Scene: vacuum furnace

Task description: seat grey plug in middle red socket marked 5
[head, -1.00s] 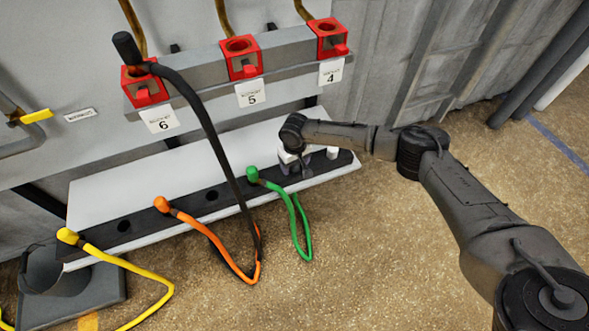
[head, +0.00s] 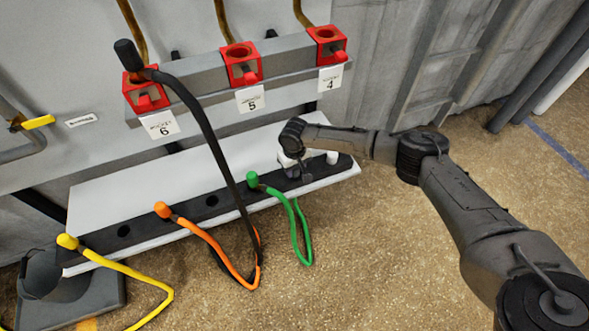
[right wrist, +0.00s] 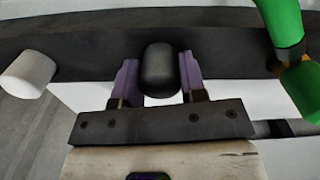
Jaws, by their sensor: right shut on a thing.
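The grey plug (right wrist: 159,68) is a dark rounded cylinder in the right wrist view. My right gripper (right wrist: 159,82) has its two purple fingers on either side of it and is shut on it. In the head view my right gripper (head: 293,168) is low over the right part of the dark strip on the white shelf, and the plug is mostly hidden there. The middle red socket (head: 240,52), above the label 5 (head: 250,98), has an open round top and no plug in it. My left gripper is not in view.
Red sockets 6 (head: 143,97) and 4 (head: 326,36) flank it; a black plug (head: 129,54) with a thick cable stands at socket 6. Green (head: 253,179), orange (head: 162,209), yellow (head: 67,241) and white (head: 332,157) plugs sit along the dark strip (head: 185,208).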

